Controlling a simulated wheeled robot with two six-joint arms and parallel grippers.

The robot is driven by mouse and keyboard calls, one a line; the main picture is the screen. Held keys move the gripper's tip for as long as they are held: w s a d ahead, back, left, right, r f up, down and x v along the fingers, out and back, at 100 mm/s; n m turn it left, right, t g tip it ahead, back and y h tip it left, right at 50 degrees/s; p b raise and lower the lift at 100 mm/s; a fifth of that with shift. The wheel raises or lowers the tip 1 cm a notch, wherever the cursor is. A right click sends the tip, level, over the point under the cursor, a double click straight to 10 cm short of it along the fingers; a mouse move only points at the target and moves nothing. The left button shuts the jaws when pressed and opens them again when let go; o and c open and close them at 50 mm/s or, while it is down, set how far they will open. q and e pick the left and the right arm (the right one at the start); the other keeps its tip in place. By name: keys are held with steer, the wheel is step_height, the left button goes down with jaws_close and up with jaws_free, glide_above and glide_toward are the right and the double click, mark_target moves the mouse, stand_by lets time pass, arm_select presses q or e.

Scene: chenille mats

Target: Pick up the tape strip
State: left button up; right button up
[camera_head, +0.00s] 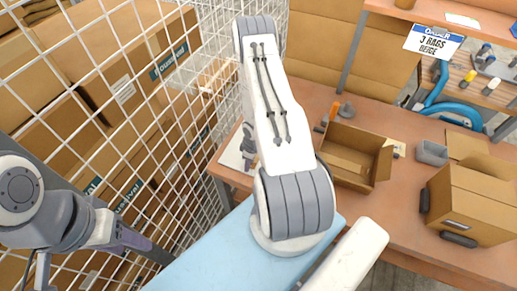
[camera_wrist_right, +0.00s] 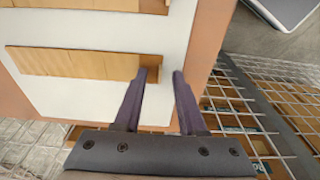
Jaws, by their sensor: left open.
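Several tan tape strips lie parallel on a white board in the right wrist view. The middle tape strip (camera_wrist_right: 70,62) has its right end at my right gripper (camera_wrist_right: 164,73). That gripper is open, its two purple fingers apart, with the left finger overlapping the strip's end in the picture. I cannot tell whether they touch. In the head view my right arm hides the strips and most of its gripper. My left gripper (camera_head: 138,240) is open and empty at the lower left, beside the wire mesh.
The white board (camera_head: 232,157) lies at the table's (camera_head: 400,230) left end. An open cardboard box (camera_head: 350,160) stands right of my right arm, and another box (camera_head: 475,200) further right. Wire mesh (camera_head: 185,110) with stacked cartons borders the left.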

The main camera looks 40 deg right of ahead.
steer(key=shift+f, duration=0.2)
jaws_close()
steer(key=shift+r, duration=0.2)
